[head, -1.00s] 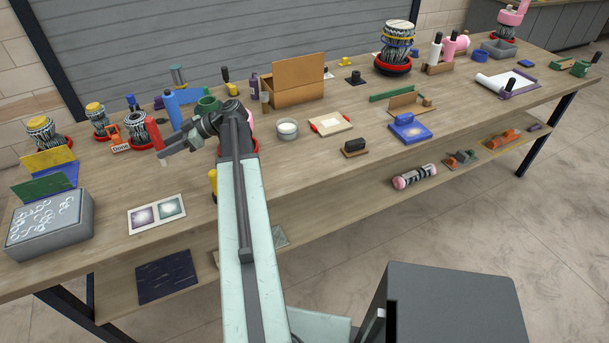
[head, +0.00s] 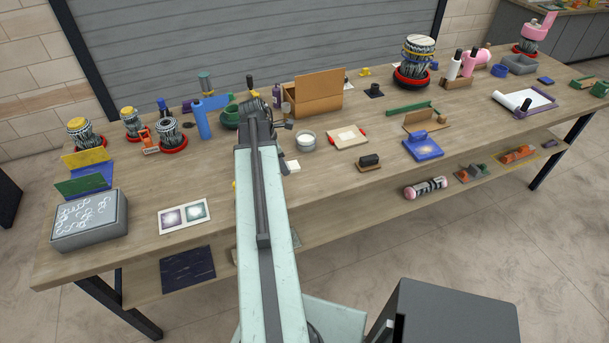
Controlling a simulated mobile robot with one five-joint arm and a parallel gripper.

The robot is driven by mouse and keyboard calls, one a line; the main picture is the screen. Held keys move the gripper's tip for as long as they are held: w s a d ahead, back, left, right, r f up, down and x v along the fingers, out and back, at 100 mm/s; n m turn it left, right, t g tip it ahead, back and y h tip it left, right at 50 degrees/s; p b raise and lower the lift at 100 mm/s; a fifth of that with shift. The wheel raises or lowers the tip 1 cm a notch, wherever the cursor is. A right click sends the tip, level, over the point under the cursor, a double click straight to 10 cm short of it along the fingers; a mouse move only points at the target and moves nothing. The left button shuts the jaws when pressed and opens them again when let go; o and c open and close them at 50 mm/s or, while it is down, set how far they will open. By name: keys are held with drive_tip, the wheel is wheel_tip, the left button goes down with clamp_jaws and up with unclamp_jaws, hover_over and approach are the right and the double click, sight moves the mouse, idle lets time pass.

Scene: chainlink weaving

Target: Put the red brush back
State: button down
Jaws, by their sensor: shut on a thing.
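My gripper (head: 284,125) is at the end of my raised arm, over the middle of the workbench, in front of the open cardboard box. It is small, dark and partly covered by my own wrist. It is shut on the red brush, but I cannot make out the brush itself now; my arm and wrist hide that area.
A large drum (head: 415,62) stands at the back right.

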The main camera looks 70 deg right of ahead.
sight(295, 185)
drive_tip(key=s+r, duration=0.1)
drive_tip(key=s+d+g, duration=0.1)
drive_tip(key=shift+s+r+h, duration=0.35)
drive_tip(key=shift+s+h, duration=0.05)
wheel_tip(295, 185, down, 10)
drive_tip(key=b, duration=1)
drive_tip(key=shift+f, duration=0.1)
drive_tip(key=shift+r+p, duration=0.25)
drive_tip(key=shift+p, duration=0.05)
drive_tip(key=c, duration=0.9)
unclamp_jaws()
drive_tip(key=shift+o, duration=0.2)
drive_tip(key=shift+f, duration=0.2)
